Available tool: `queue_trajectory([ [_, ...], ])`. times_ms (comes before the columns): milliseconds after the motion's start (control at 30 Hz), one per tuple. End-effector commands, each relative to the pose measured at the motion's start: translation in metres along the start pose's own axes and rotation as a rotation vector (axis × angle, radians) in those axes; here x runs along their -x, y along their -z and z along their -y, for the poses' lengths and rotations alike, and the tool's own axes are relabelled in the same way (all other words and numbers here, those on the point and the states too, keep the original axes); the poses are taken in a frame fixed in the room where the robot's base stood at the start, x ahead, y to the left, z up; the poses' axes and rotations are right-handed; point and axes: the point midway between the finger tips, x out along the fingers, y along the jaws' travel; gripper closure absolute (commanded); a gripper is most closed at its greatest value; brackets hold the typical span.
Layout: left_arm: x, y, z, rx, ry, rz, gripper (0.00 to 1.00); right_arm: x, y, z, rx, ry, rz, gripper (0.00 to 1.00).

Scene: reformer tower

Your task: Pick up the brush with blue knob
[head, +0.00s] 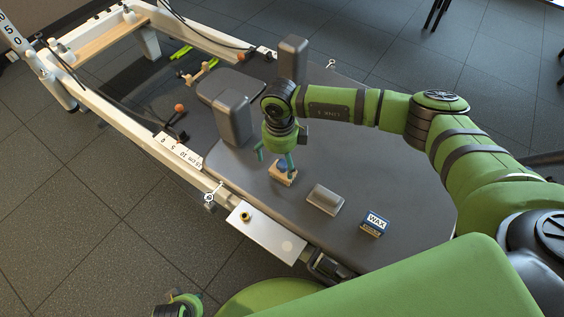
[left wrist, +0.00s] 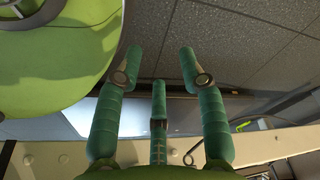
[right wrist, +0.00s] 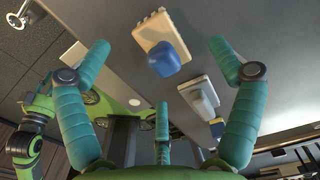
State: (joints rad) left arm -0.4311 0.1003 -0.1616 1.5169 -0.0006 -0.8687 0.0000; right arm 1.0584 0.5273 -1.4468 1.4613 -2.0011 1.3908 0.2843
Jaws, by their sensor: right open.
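The brush with the blue knob (head: 285,179) lies on the dark grey padded carriage. It has a pale wooden body, and the right wrist view shows its blue knob (right wrist: 165,60) facing the camera. My right gripper (head: 275,158) is above the brush, fingers pointing down and apart, and partly covers the knob in the head view. In the right wrist view the brush lies beyond the fingertips, between them in the picture, with nothing gripped. My left gripper (left wrist: 154,66) has spread, empty fingers over the frame edge and floor; in the head view only part of that arm shows at bottom left.
A grey block with a pale base (head: 325,199) and a blue-and-white wax box (head: 375,223) lie right of the brush. A white plate (head: 266,234) with a yellow-black knob lies along the near frame rail.

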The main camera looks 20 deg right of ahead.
Motion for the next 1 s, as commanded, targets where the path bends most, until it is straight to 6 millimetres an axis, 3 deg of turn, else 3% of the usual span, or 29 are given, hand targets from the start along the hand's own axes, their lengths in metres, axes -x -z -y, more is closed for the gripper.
queue_trajectory([
  [400, 0.013, 0.012, 0.0, 0.004, 0.0, -0.005, 0.6, -0.057, 0.002, -0.005, 0.0, -0.005, 0.0, 0.08],
  [700, 0.017, 0.014, 0.001, 0.004, 0.001, -0.005, 0.6, -0.061, 0.002, -0.005, 0.001, -0.005, 0.002, 0.08],
  [733, 0.017, 0.014, 0.001, 0.004, 0.001, -0.005, 0.6, -0.061, 0.002, -0.005, 0.001, -0.005, 0.002, 0.12],
  [867, 0.017, 0.014, 0.001, 0.004, 0.001, -0.005, 0.6, -0.061, 0.002, -0.005, 0.001, -0.005, 0.002, 0.64],
  [900, 0.017, 0.014, 0.001, 0.004, 0.001, -0.005, 0.6, -0.061, 0.002, -0.005, 0.001, -0.005, 0.002, 0.71],
  [1000, 0.017, 0.014, 0.001, 0.004, 0.001, -0.005, 0.6, -0.061, 0.002, -0.005, 0.0, -0.006, 0.002, 0.71],
])
